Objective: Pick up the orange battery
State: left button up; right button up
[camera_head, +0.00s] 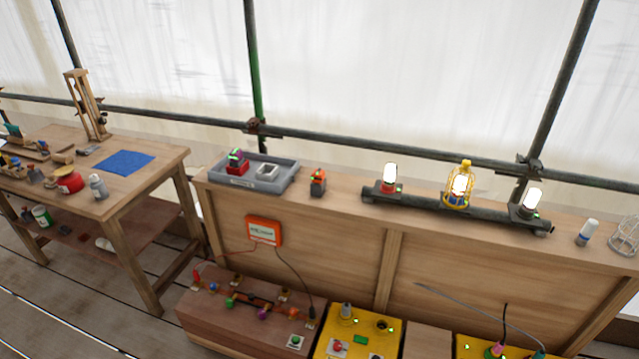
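A small block with an orange top and a dark grey lower part (317,182) stands upright on the wooden ledge, just right of the grey tray. It looks like the orange battery, but it is too small to be certain. A similar block with a red lower part and a purple and green top (237,162) stands in the tray. Neither of my grippers is in view.
The grey tray (284,183) also holds a pale block (267,172). A dark pipe with several lit lamps (420,202) lies along the ledge to the right. An orange box (264,231) with cables hangs on the panel. A cluttered table (165,165) stands left.

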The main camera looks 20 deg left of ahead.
aim_at(318, 186)
jog(key=u, duration=0.5)
jog(key=i+u, duration=0.15)
jog(key=u, duration=0.25)
jog(key=i+u, duration=0.15)
jog(key=u, duration=0.25)
jog(key=i+u, duration=0.2)
jog(key=u, duration=0.2)
jog(key=i+l, duration=0.25)
jog(key=i, duration=0.15)
jog(key=i+l, duration=0.25)
jog(key=i, duration=0.2)
